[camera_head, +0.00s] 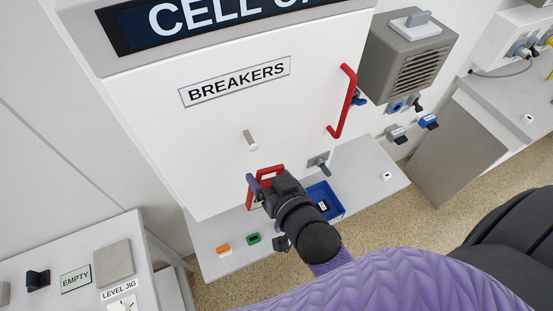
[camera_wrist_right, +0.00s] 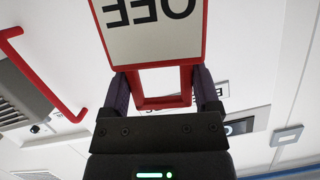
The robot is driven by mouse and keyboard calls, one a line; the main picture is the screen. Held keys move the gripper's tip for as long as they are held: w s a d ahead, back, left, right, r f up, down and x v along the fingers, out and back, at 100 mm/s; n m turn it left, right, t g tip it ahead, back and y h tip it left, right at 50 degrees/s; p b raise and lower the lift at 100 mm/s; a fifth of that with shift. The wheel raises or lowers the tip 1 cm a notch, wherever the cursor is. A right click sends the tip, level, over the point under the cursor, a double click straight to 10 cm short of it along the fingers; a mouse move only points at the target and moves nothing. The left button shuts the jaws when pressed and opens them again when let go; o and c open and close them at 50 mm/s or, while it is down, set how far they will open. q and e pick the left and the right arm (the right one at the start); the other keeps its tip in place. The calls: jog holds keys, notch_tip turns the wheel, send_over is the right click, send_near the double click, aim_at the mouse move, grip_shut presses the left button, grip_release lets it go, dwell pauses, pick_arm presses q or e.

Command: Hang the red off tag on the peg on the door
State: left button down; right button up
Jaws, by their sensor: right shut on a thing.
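The red off tag (camera_head: 266,170) is a red frame around a pale plate, with an open red loop at one end. In the right wrist view the tag (camera_wrist_right: 150,35) shows OFF upside down. My right gripper (camera_head: 265,186) is shut on the loop part, its purple fingers on either side of it in the right wrist view (camera_wrist_right: 161,86). The light grey peg (camera_head: 250,140) sticks out of the white door (camera_head: 215,130), under the BREAKERS label. In the head view the tag is below the peg and apart from it. My left gripper is not in view.
A red door handle (camera_head: 346,105) is right of the peg, and a small grey latch (camera_head: 319,163) is below the handle. A ledge under the door holds a blue tray (camera_head: 334,208), an orange block (camera_head: 223,250) and a green block (camera_head: 253,238). The door around the peg is clear.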

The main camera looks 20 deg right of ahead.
aim_at(253, 151)
jog(key=shift+w+a+f+b, duration=0.1)
jog(key=shift+w+b, duration=0.3)
jog(key=shift+w+f, duration=0.1)
jog(key=shift+w, duration=0.25)
jog(key=shift+w+d+r+b+x, duration=0.1)
jog(key=shift+r+b+x, duration=0.15)
jog(key=shift+b+x, duration=0.75)
jog(key=shift+w+d+r+b+x, duration=0.1)
jog(key=shift+r+b+x, duration=0.3)
jog(key=shift+x, duration=1.1)
jog(key=shift+w+d+r+b+x, duration=0.1)
jog(key=shift+b+x, duration=0.75)
jog(key=shift+x, duration=0.4)
jog(key=shift+w+f, duration=0.2)
jog(key=shift+w, duration=0.25)
jog(key=shift+w+f, duration=0.15)
jog(key=o, duration=1.2)
jog(key=shift+c, duration=0.2)
